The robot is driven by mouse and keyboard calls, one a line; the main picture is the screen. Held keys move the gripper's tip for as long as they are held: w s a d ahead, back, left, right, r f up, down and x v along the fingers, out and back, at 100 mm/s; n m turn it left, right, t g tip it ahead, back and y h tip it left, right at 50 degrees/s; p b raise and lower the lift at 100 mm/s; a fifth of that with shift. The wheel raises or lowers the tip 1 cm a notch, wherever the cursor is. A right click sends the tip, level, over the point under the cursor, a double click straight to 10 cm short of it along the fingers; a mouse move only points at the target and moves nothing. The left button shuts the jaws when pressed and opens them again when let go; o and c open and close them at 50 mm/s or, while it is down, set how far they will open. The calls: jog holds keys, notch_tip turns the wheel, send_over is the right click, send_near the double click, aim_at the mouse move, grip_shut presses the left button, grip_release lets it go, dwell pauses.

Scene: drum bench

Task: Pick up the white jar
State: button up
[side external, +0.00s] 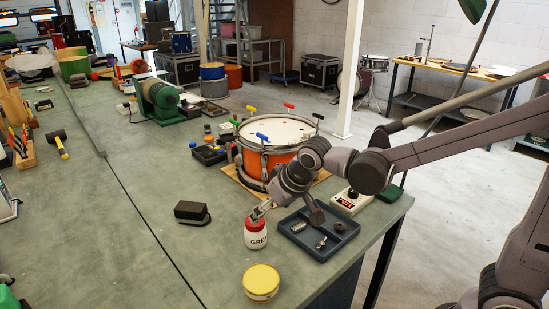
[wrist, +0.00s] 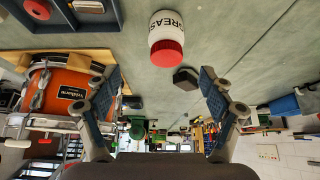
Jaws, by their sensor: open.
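The white jar (side external: 256,238) has a red lid and dark lettering that reads GREASE in the wrist view (wrist: 165,22). It stands upright on the green-grey bench near its front part. My gripper (side external: 287,212) is open with nothing between its fingers. In the side view one finger overlaps the jar's lid; whether it touches cannot be told. In the wrist view, which is upside down, the jar lies beyond the fingertips (wrist: 160,78), sideways between the two fingers.
A blue tray (side external: 345,229) with small metal parts sits right of the jar. A yellow-lidded tin (side external: 261,282) stands in front, and a black case (side external: 191,211) lies to the left. An orange drum (side external: 254,161) stands behind. The bench left of the tin is clear.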

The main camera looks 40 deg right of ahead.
aim_at(251, 228)
jog(key=shift+w+a+x, duration=0.1)
jog(key=shift+a+x, duration=0.15)
jog(key=shift+x, duration=1.05)
jog(key=shift+w+a+x, duration=0.1)
jog(key=shift+a+x, duration=0.2)
jog(key=shift+x, duration=0.95)
jog(key=shift+w+a+x, duration=0.1)
jog(key=shift+a+x, duration=0.15)
jog(key=shift+x, duration=1.05)
jog(key=shift+d+x, duration=0.15)
jog(key=shift+x, duration=1.1)
jog(key=shift+d+x, duration=0.1)
jog(key=shift+x, duration=1.15)
jog(key=shift+w+r, duration=0.15)
jog(key=shift+w, duration=0.05)
jog(key=c, duration=1.5)
